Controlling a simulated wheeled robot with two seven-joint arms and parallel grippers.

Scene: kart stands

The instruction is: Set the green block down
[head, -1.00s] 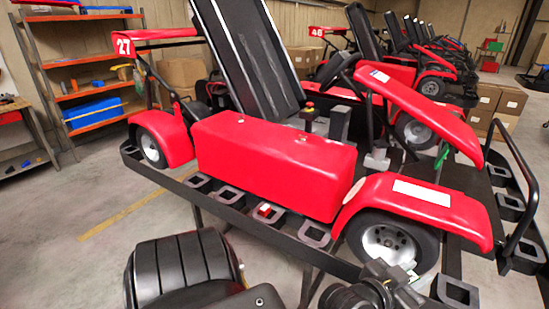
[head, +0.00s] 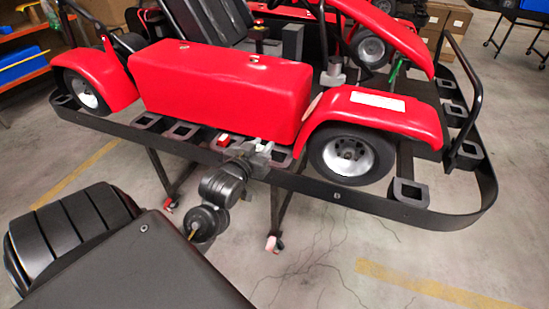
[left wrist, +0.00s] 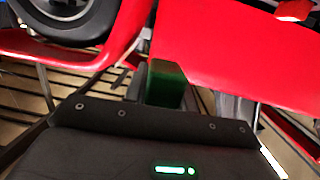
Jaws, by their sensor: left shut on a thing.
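The green block (left wrist: 166,84) is between the fingers of my left gripper (left wrist: 160,86) in the left wrist view, in front of the red kart body. In the head view my left gripper (head: 258,153) is at the near rim of the kart stand (head: 330,192), below the kart's red side pod. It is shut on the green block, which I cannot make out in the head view. Whether the block touches the stand cannot be told. My right gripper is not in view.
A small red block (head: 223,140) is on the stand's near edge, just left of my left gripper. Several dark square holders (head: 180,131) line that edge. The red kart's side pod (head: 220,90) and front wheel (head: 350,155) rise close behind. Open floor lies in front.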

